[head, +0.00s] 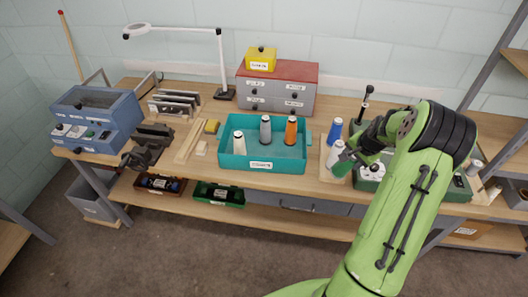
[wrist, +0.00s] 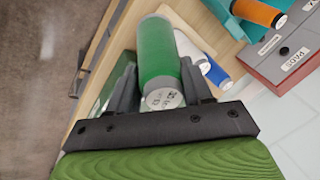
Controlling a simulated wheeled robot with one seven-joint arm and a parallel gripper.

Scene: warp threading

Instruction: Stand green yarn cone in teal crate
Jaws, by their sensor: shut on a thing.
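My gripper (head: 358,152) is at the right of the teal crate (head: 232,162) in the head view. It is shut on the green yarn cone (head: 342,167), which partly shows below the jaws. In the wrist view, the green cone (wrist: 158,52) lies between the two fingers of my gripper (wrist: 158,66), with its labelled end toward the camera. The teal crate holds a cream cone (head: 239,143), a grey cone (head: 265,129) and an orange cone (head: 291,130), all upright. Whether the green cone touches the surface below is unclear.
A blue cone (head: 334,131) and a white cone (head: 335,154) stand close beside my gripper, right of the crate. A grey drawer box with a red top (head: 279,86) stands behind the crate. A white lamp (head: 219,62) rises behind left.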

